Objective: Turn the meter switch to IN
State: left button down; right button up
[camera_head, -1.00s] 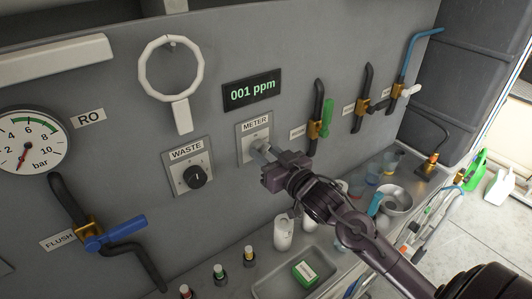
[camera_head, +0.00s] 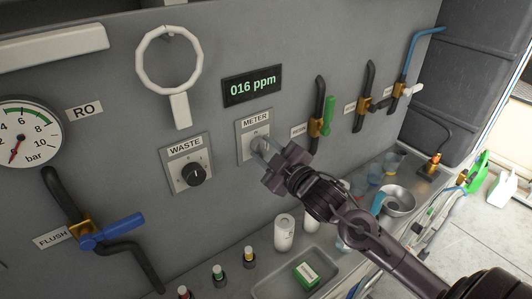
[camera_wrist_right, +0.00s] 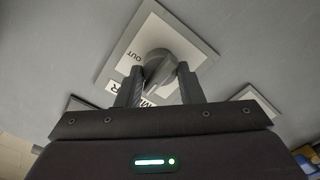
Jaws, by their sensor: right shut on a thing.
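The METER switch plate (camera_head: 254,139) is on the grey wall panel below a display. Its grey knob shows between my fingers in the right wrist view (camera_wrist_right: 158,68), with OUT printed on the plate; the IN mark does not show. My right gripper (camera_head: 262,147) is at the plate, shut on the knob, and its fingers stand on both sides of it in the right wrist view (camera_wrist_right: 157,84). The knob is mostly hidden by the gripper in the head view. The display (camera_head: 252,87) reads 016 ppm. My left gripper is not in view.
The WASTE switch (camera_head: 193,174) with a black knob is left of the meter. A white ring (camera_head: 168,62) hangs above. A blue-handled FLUSH valve (camera_head: 120,228) is lower left. Bottles (camera_head: 284,232) and a tray (camera_head: 322,272) sit on the counter below.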

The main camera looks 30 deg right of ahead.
jog(key=shift+r+n, duration=0.1)
jog(key=shift+n, duration=0.3)
jog(key=o, duration=1)
jog(key=shift+c, duration=0.2)
jog(key=shift+s+f, duration=0.2)
jog(key=shift+s, duration=0.1)
jog(key=s+d+b, duration=0.1)
jog(key=s+b, duration=0.1)
jog(key=s, duration=0.5)
jog(key=shift+r, duration=0.15)
